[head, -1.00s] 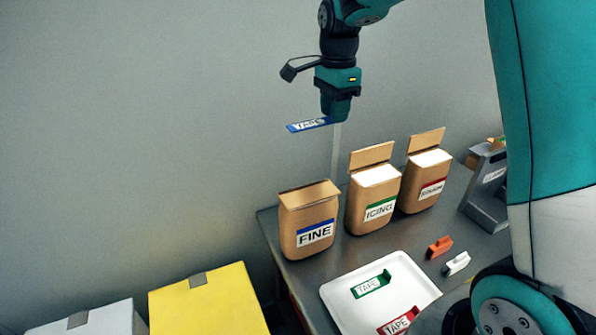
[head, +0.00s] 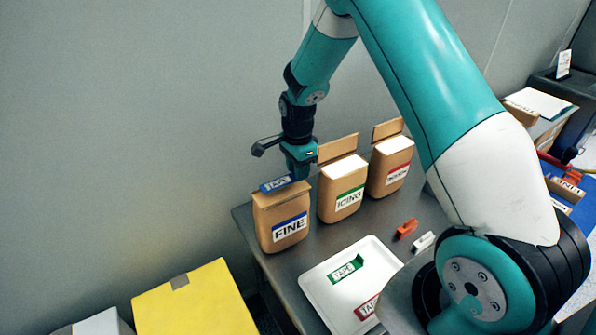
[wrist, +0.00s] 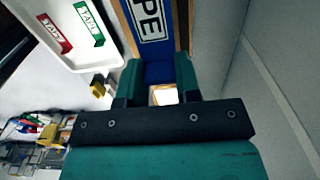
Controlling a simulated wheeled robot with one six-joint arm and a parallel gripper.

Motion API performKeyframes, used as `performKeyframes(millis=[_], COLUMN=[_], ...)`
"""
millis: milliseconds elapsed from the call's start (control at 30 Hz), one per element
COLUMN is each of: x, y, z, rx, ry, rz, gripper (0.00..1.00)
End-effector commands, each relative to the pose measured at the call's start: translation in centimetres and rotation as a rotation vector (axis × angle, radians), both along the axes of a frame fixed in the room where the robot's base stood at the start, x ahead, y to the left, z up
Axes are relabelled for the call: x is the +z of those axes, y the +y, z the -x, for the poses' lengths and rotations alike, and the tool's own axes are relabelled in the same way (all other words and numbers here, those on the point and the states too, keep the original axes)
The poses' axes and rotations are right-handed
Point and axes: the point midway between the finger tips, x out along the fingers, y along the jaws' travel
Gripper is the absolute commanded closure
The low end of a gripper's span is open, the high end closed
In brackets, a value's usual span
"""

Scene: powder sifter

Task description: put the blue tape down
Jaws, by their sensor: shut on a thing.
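The blue tape (head: 276,184) is a flat blue strip with a white label. My gripper (head: 300,175) is shut on one end of it. In the wrist view, the blue tape (wrist: 152,22) runs out from between the fingers (wrist: 158,78). The tape is over the top of the brown FINE bag (head: 280,225), which has a blue-edged label. Brown edges of the bag show on both sides of the tape in the wrist view. I cannot tell whether the tape touches the bag.
The ICING bag (head: 341,190) and a red-labelled bag (head: 390,166) stand open to the right. A white tray (head: 312,290) holds green tape (head: 343,271) and red tape (head: 366,308). Orange (head: 407,228) and white (head: 423,241) clips lie nearby. A yellow box (head: 195,305) stands at lower left.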

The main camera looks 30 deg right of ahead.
Motion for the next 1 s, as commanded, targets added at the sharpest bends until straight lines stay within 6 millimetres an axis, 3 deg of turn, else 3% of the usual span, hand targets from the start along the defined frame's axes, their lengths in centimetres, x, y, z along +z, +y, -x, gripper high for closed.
performKeyframes(millis=[167,533,567,633,1000], x=[-2.0,-2.6,-2.5,-2.5,-1.9], y=[0.0,0.0,0.0,0.0,0.0], z=[0.0,0.0,0.0,0.0,-0.1], rx=[0.000,0.000,0.000,0.000,0.000], ry=[0.001,0.000,0.000,0.000,-0.002], rz=[0.000,0.000,0.000,0.000,0.000], gripper=[0.91,0.91,0.62,0.46,0.44])
